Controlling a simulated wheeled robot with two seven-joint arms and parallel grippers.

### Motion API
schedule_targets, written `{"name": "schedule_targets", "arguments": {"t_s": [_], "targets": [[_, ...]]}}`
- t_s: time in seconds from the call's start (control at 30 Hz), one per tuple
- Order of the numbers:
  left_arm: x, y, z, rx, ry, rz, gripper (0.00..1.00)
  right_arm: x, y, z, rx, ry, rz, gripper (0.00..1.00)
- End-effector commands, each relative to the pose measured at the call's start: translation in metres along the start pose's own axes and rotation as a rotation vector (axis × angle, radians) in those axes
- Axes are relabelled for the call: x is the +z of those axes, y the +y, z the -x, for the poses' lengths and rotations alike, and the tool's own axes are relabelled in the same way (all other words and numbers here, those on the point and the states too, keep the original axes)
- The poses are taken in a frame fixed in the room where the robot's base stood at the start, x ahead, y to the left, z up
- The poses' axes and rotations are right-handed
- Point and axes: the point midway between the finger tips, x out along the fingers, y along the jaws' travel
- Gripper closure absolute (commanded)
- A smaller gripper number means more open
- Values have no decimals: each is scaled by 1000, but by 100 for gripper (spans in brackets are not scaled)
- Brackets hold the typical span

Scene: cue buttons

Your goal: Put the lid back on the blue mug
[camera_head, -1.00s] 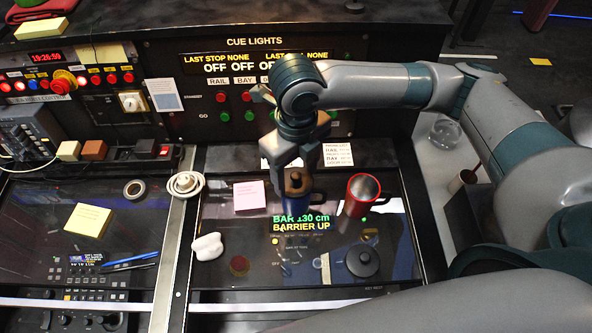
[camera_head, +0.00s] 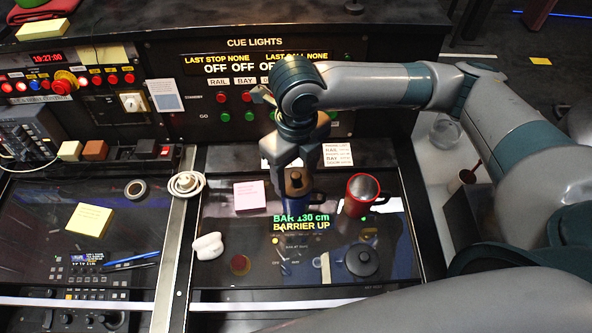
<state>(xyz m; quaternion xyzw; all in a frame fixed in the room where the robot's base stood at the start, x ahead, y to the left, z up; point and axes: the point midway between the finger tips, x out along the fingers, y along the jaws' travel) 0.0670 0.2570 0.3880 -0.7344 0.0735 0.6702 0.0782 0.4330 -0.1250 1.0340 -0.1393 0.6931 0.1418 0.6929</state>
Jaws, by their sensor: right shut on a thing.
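My right gripper (camera_head: 298,176) points down over the middle of the console desk. It is shut on a small brown piece with a dark knob, which looks like the lid (camera_head: 298,186). The blue mug (camera_head: 304,206) is right below, mostly hidden by the gripper and lid. I cannot tell whether the lid touches the mug's rim or is just above it. My left gripper is not in view.
A red mug (camera_head: 361,194) stands close to the right of the gripper. A dark round knobbed piece (camera_head: 362,260) lies nearer the front. A white lump (camera_head: 207,246), a pink note pad (camera_head: 250,195) and a coiled cable (camera_head: 186,184) are to the left.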

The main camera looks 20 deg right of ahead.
Motion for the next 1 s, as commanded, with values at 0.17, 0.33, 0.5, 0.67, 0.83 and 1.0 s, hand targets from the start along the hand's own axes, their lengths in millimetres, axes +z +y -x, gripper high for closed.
{"name": "schedule_targets", "arguments": {"t_s": [0.17, 0.33, 0.5, 0.67, 0.83, 1.0], "targets": [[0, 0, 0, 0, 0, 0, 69, 0, 0, 0, 0, 0, 0, 62], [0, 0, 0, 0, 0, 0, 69, 0, 0, 0, 0, 0, 0, 62], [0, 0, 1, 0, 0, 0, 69, 0, 0, 0, 0, 0, 0, 62], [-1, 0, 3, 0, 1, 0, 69, 0, 0, 0, -1, 0, 0, 62], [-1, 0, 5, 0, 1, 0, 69, 0, 0, 0, 0, 0, 0, 62], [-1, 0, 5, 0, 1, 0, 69, 0, 0, 0, 0, 0, 0, 62]]}}
